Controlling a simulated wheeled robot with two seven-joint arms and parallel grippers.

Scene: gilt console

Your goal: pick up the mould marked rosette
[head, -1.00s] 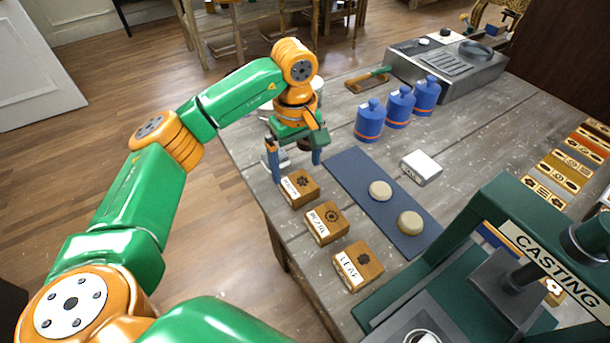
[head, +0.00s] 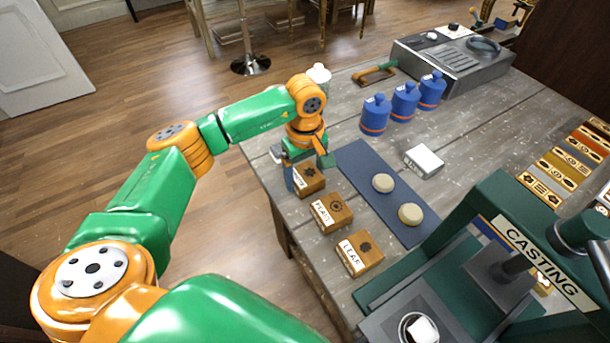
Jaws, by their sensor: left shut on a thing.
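Three orange-brown moulds with white labels stand in a row along the table's left edge in the head view. The far mould (head: 313,180) has a dark pattern on top; its label is partly hidden and too small for me to read surely. The middle mould (head: 331,212) has a label that looks like PEARL, and the near mould (head: 360,253) is marked LEAF. My left gripper (head: 307,172) is over the far mould, its fingers down at the sides, shut on it. I cannot tell whether the mould is clear of the table. My right gripper is not in view.
A dark blue mat (head: 362,160) with two pale discs lies right of the moulds. A white block (head: 424,160) and blue bottles (head: 404,103) stand beyond. The green CASTING press (head: 480,235) fills the lower right. A grey hotplate unit (head: 455,62) stands at the back.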

